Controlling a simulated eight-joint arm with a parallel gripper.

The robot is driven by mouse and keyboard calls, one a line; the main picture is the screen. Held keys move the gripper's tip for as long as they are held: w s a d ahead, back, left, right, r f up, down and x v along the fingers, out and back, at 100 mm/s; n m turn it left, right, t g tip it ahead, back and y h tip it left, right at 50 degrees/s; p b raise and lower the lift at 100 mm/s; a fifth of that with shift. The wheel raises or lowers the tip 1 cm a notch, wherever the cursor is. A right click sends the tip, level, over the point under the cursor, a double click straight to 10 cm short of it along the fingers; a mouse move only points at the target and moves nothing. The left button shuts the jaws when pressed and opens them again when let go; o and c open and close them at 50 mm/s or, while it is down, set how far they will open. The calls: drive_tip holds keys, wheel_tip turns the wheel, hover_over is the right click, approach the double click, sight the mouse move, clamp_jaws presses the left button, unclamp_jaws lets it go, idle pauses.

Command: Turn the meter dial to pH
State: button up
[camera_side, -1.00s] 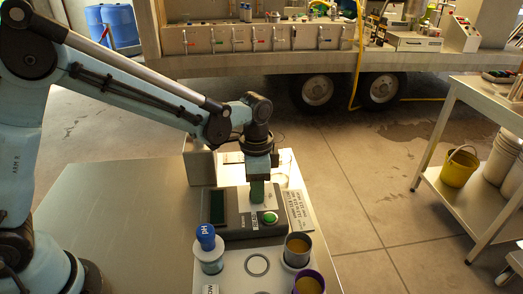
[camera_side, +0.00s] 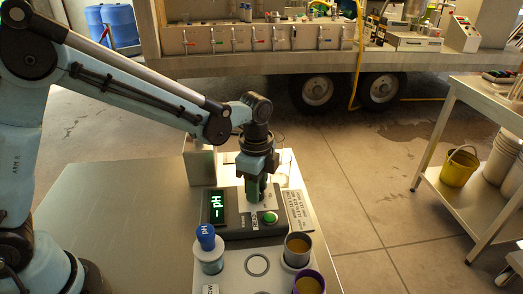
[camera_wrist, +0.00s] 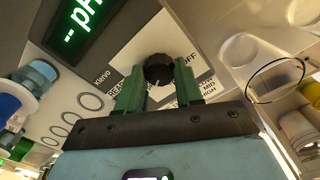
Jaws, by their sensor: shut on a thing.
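The grey meter (camera_side: 240,233) lies on the metal table below my gripper (camera_side: 255,190). Its display (camera_side: 217,208) is lit with green characters; in the wrist view the display (camera_wrist: 85,20) reads pH with dashes. The black dial knob (camera_wrist: 158,70) sits on a white label plate with OFF and other words partly covered. My gripper (camera_wrist: 158,82) has its green fingers on both sides of the knob, shut on it. In the side view the fingers hide the dial.
A green button (camera_side: 269,218) is on the meter's front. A blue-capped pH bottle (camera_side: 206,237), a grey-rimmed cup (camera_side: 297,248) and a purple-rimmed cup (camera_side: 308,285) stand in front. A white card (camera_side: 297,210) lies right of the meter. A trailer (camera_side: 250,65) stands behind.

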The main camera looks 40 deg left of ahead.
drive_tip(key=o, duration=1)
drive_tip(key=shift+o, duration=0.2)
drive_tip(key=shift+r, duration=0.1)
wheel_tip(320, 180, up, 12)
drive_tip(key=s+a+f+n+t, duration=0.2)
drive_tip(key=s+a+n+t, duration=0.5)
drive_tip(key=n, duration=0.8)
drive_tip(key=s+a, duration=0.3)
drive_tip(key=s, duration=0.2)
drive_tip(key=shift+s+a, duration=0.15)
drive_tip(key=shift+a, duration=0.1)
